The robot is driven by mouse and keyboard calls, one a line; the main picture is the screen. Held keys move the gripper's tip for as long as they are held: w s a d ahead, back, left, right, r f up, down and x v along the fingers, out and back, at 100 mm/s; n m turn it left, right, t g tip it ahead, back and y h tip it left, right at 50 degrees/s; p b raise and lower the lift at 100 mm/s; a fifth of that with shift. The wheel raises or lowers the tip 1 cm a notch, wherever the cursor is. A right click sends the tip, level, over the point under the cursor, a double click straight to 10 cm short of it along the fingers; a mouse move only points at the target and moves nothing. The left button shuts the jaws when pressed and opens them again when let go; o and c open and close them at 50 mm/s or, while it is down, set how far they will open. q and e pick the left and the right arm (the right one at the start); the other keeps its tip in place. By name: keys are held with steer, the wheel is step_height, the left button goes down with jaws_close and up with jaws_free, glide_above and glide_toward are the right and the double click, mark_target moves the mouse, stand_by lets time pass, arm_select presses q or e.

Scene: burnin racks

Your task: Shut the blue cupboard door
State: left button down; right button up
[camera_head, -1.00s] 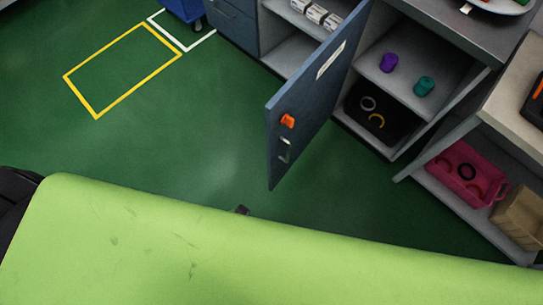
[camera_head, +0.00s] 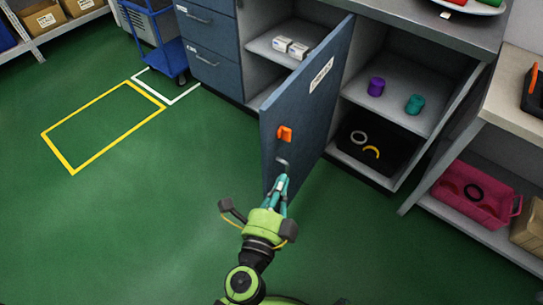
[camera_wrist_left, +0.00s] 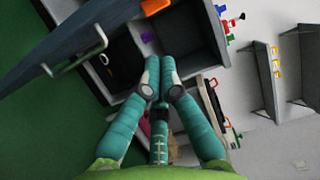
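The blue cupboard door (camera_head: 297,112) stands open, swung out into the room, with a white label, an orange piece (camera_head: 284,134) and a metal handle (camera_head: 283,164) near its free edge. My left gripper (camera_head: 282,180) is in front of the door's lower part, close to the handle; the head view does not show whether they touch. In the left wrist view the handle (camera_wrist_left: 75,52) is left of the teal fingers, apart from them. The fingertips (camera_wrist_left: 160,65) are together with nothing visible between them.
The open cupboard (camera_head: 400,90) holds a purple item (camera_head: 376,87), a teal item (camera_head: 414,104) and a black tray (camera_head: 380,150). White boxes (camera_head: 290,47) sit on the shelf left of the door. A blue trolley (camera_head: 160,45) stands back left. The green floor left is clear.

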arm_select(q)
steer(key=w+a+p, duration=0.1)
steer(key=w+a, duration=0.1)
steer(key=w, duration=0.5)
steer(key=shift+w+p, duration=0.15)
steer(key=shift+p, duration=0.25)
arm_select(e)
steer(key=s+g, duration=0.1)
steer(key=s, duration=0.5)
steer(key=shift+s+d+r+g, duration=0.25)
steer(key=shift+s+g, duration=0.1)
steer(key=shift+g, duration=0.05)
arm_select(q)
steer(key=shift+a, duration=0.1)
